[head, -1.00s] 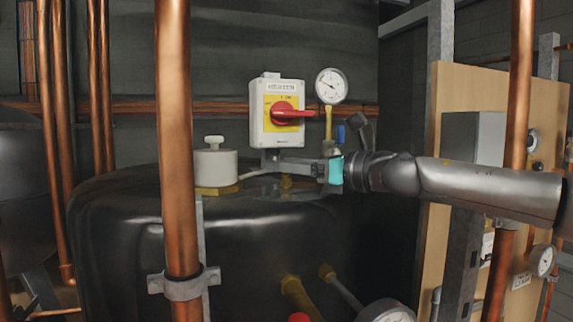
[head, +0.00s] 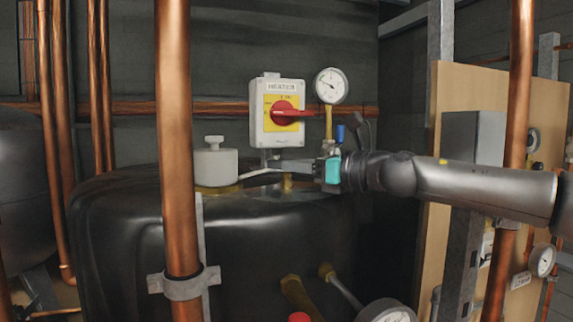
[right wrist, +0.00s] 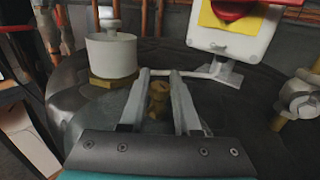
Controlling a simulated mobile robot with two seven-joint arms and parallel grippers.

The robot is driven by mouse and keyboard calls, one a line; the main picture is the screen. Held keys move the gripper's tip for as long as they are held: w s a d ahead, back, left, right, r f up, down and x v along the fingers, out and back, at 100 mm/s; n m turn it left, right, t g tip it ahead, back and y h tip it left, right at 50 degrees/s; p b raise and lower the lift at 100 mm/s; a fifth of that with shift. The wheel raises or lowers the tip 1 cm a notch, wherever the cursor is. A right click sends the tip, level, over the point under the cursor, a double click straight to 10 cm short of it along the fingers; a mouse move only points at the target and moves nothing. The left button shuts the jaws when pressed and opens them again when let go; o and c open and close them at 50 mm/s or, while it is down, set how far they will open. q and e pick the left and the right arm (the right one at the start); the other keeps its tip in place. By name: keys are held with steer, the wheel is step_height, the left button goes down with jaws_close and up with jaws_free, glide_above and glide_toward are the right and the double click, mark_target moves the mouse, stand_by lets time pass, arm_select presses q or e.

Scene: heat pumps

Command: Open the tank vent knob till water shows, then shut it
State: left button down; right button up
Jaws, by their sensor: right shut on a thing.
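The black tank (head: 250,225) fills the middle of the head view. A small brass fitting (head: 287,182), which I take as the vent knob, stands on its top. It also shows between my fingers in the right wrist view (right wrist: 159,98). My right gripper (head: 283,165) reaches in from the right, low over the tank top, its fingers on either side of the brass fitting and shut on it. The exact contact is hard to see. I can make out no clear water at the fitting. My left gripper is in neither view.
A white capped pot (head: 214,167) stands left of the fitting. Behind are a switch box (head: 278,112) with a red handle and a pressure gauge (head: 331,86). A copper pipe (head: 177,120) stands in front of the tank. A white cable (right wrist: 205,75) runs beyond my fingertips.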

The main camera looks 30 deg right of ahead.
jaws_close()
steer(key=shift+m+t+h, duration=0.3)
steer(key=shift+m+h, duration=0.1)
steer(key=shift+h, duration=0.2)
steer(key=shift+a+r+h, duration=0.1)
steer(key=shift+h, duration=0.2)
steer(key=m+h, duration=0.2)
steer(key=h, duration=0.1)
steer(key=shift+t, duration=0.4)
steer(key=m+h, duration=0.2)
steer(key=h, duration=0.1)
steer(key=m+h+b, duration=0.1)
steer(key=m+h, duration=0.1)
steer(key=h, duration=0.1)
steer(key=m+h, duration=0.2)
steer(key=shift+f+g+h+b, duration=0.25)
steer(key=shift+g+h+b, duration=0.15)
steer(key=m+g+h, duration=0.3)
steer(key=h, duration=0.2)
steer(key=shift+m+b, duration=0.35)
steer(key=shift+m, duration=0.05)
steer(key=shift+r+m+g+h, duration=0.1)
steer(key=shift+m+g+h, duration=0.7)
steer(key=shift+g+h, duration=0.15)
steer(key=shift+r, duration=0.1)
